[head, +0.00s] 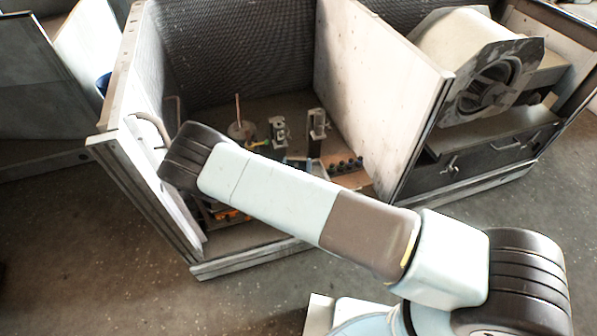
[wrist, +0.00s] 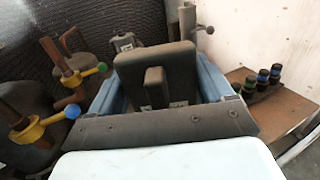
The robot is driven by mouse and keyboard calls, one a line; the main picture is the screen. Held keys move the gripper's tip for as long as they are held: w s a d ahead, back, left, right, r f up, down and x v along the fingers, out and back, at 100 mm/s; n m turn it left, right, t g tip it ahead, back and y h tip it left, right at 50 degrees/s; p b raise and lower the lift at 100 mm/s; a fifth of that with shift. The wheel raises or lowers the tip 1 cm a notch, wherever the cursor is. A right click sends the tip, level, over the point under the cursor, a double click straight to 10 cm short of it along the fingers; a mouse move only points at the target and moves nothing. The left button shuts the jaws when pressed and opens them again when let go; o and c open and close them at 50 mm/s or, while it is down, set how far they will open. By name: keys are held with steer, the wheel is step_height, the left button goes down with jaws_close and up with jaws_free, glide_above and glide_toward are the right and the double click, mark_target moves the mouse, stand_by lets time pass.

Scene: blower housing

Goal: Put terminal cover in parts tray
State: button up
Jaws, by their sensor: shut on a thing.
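A dark grey block-like piece with a raised tab, which I take to be the terminal cover (wrist: 155,62), fills the middle of the wrist view. My gripper (wrist: 165,80) is shut on it, with light-blue sides showing to its left and right. The exact contact of the fingers is hard to make out. In the head view my arm hides most of the gripper and I cannot pick out the cover.
Several dark, coloured-top posts (wrist: 262,78) stand on a brown board (wrist: 275,110) to the right. The pale partition wall (head: 375,90) and dark mesh wall (head: 240,50) enclose the bay.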

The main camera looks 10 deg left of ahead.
steer(key=shift+w+a+f, duration=0.25)
steer(key=shift+w+f, duration=0.1)
steer(key=shift+f, duration=0.65)
steer(key=shift+w+a+f, duration=0.3)
steer(key=shift+f, duration=0.75)
steer(key=shift+w+a+f, duration=0.25)
steer(key=shift+w+f, duration=0.1)
steer(key=shift+f, duration=0.65)
steer(key=shift+f, duration=0.55)
steer(key=o, duration=1)
steer(key=shift+c, duration=0.2)
